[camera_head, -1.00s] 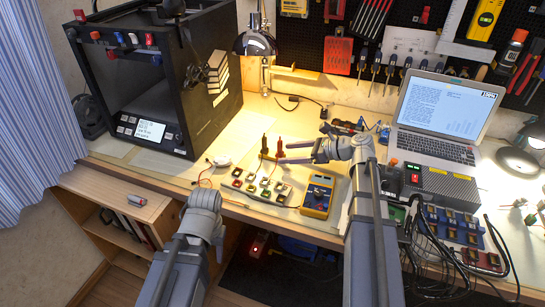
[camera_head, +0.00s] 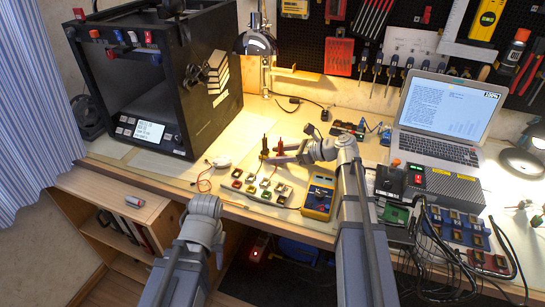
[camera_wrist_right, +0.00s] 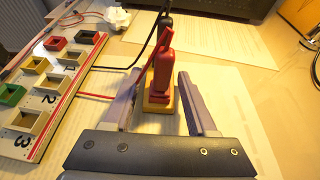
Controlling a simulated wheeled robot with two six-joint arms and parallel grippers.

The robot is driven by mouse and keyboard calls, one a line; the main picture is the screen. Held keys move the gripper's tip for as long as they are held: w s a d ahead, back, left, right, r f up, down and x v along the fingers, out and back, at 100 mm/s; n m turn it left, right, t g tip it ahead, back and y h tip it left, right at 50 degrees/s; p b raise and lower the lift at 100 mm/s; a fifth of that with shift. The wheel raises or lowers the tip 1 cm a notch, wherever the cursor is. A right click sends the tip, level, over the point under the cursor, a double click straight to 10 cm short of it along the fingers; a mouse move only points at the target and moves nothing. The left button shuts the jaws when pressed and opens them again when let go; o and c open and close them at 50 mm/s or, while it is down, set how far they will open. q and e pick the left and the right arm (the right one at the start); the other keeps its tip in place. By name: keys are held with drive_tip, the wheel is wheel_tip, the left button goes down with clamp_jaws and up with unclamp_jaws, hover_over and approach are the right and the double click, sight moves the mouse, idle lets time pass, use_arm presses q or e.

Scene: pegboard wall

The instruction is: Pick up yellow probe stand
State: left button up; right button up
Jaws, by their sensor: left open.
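The yellow probe stand (camera_head: 264,158) is on the worktable with a black probe and a red probe (camera_head: 280,146) upright in it. In the right wrist view its yellow base (camera_wrist_right: 158,104) sits between the two purple-grey fingers of my right gripper (camera_wrist_right: 160,75), with the red probe nearer and the black one behind. Gaps show on both sides, so this gripper is open around the stand. In the head view the right gripper (camera_head: 277,155) reaches it from the right, partly covering it. My left arm is folded at the lower left; its gripper fingers are hidden.
A tray of several small coloured bins (camera_head: 256,189) and a yellow multimeter (camera_head: 318,197) lie in front of the stand. A black printer (camera_head: 150,80) and a laptop (camera_head: 445,115) flank the area. Thin cables run beside the stand.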

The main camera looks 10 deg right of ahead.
clamp_jaws()
idle(0.5)
wheel_tip(320, 180, up, 10)
drive_tip(key=p, duration=1)
drive_tip(key=shift+d, duration=0.1)
